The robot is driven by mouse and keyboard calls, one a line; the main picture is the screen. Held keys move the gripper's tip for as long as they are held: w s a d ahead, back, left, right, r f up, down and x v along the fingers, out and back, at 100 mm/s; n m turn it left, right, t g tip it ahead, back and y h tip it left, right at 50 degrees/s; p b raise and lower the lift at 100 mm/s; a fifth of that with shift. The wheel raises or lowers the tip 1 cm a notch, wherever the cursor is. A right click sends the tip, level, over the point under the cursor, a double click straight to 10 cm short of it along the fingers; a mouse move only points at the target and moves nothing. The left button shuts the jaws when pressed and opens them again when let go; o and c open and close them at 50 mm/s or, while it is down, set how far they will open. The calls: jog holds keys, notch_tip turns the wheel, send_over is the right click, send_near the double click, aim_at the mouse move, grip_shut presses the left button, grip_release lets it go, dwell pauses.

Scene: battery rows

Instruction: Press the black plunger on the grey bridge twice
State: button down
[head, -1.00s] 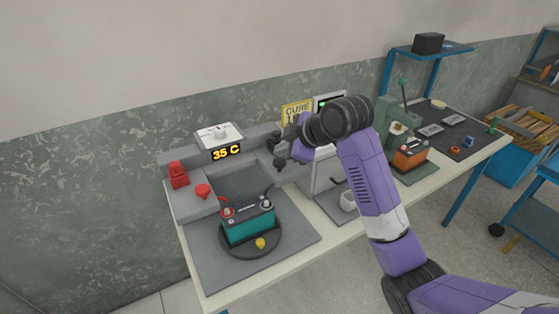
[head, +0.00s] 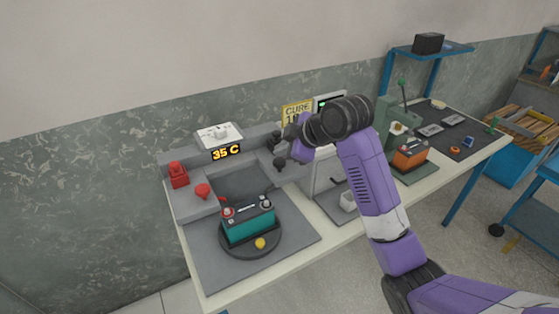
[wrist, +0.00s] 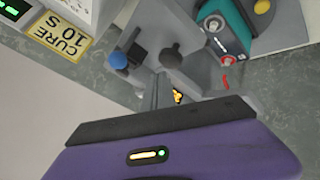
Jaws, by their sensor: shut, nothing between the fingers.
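The grey bridge (head: 261,136) stands behind the battery station in the head view. A dark round knob, which looks like the black plunger (head: 279,163), is at its right end. In the wrist view the black plunger (wrist: 169,57) shows as a round knob on a grey block, with a blue knob (wrist: 118,60) to its left. My gripper (head: 289,137) is at the right end of the bridge, close above the plunger. In the wrist view its narrow grey fingers (wrist: 161,90) are together and empty, just below the black knob. I cannot tell whether they touch it.
A teal battery (head: 248,222) sits on a dark round turntable in front of the bridge. Red knobs (head: 202,190) are at the left. A "35 C" display (head: 226,152) and a "CURE 10 S" sign (wrist: 62,36) are near. An orange battery (head: 410,153) stands further right.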

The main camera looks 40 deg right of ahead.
aim_at(282, 163)
jog(key=shift+f, duration=0.1)
jog(key=shift+f, duration=0.3)
jog(key=shift+f+b, duration=0.85)
jog(key=shift+f, duration=0.25)
dwell(1.3)
jog(key=shift+r, duration=0.15)
jog(key=shift+r+p, duration=1.2)
jog(key=shift+r, duration=0.15)
jog(key=shift+r, duration=0.1)
notch_tip(282, 163, up, 5)
jog(key=p, duration=0.4)
dwell(0.4)
